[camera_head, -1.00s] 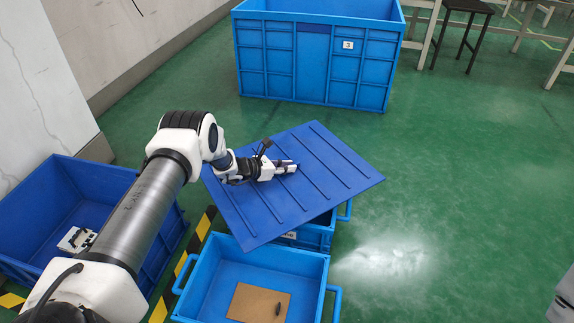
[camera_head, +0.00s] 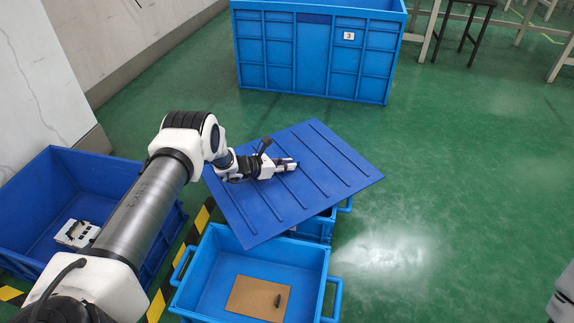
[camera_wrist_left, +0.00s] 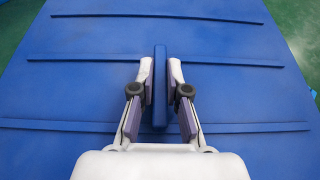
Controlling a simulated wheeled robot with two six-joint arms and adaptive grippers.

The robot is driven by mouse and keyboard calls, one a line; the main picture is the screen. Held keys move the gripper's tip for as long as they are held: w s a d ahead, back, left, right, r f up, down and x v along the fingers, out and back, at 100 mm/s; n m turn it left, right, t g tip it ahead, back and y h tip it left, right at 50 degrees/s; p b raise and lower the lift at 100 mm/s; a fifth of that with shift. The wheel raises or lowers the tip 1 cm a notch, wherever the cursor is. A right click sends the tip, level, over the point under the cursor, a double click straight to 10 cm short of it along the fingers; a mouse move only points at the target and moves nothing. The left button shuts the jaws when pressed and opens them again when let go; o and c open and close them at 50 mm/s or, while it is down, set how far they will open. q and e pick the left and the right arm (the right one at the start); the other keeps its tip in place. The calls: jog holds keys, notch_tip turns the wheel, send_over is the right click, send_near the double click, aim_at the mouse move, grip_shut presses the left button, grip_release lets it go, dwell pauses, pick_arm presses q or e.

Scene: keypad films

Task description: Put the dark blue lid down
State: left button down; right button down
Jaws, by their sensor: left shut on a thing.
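The dark blue lid (camera_head: 316,168) is a large ribbed panel in the middle of the head view, over a blue crate (camera_head: 318,227) that it mostly hides. My left gripper (camera_head: 290,165) is shut on the lid's raised handle. In the left wrist view the handle (camera_wrist_left: 160,88) stands between the two fingers, and the lid (camera_wrist_left: 240,85) fills most of the picture. I cannot tell whether the lid touches the crate below. My right gripper is not in view.
An open light blue crate (camera_head: 197,262) in front holds a brown board (camera_head: 245,299) with a small dark piece. A dark blue bin (camera_head: 25,207) at left holds a white part (camera_head: 76,233). A big blue container (camera_head: 312,55) stands behind. Green floor (camera_head: 460,190) is free at right.

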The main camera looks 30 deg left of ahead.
pick_arm(q)
jog(key=shift+f, duration=0.25)
jog(key=c, duration=1.1)
grip_release()
jog(key=shift+r, duration=0.1)
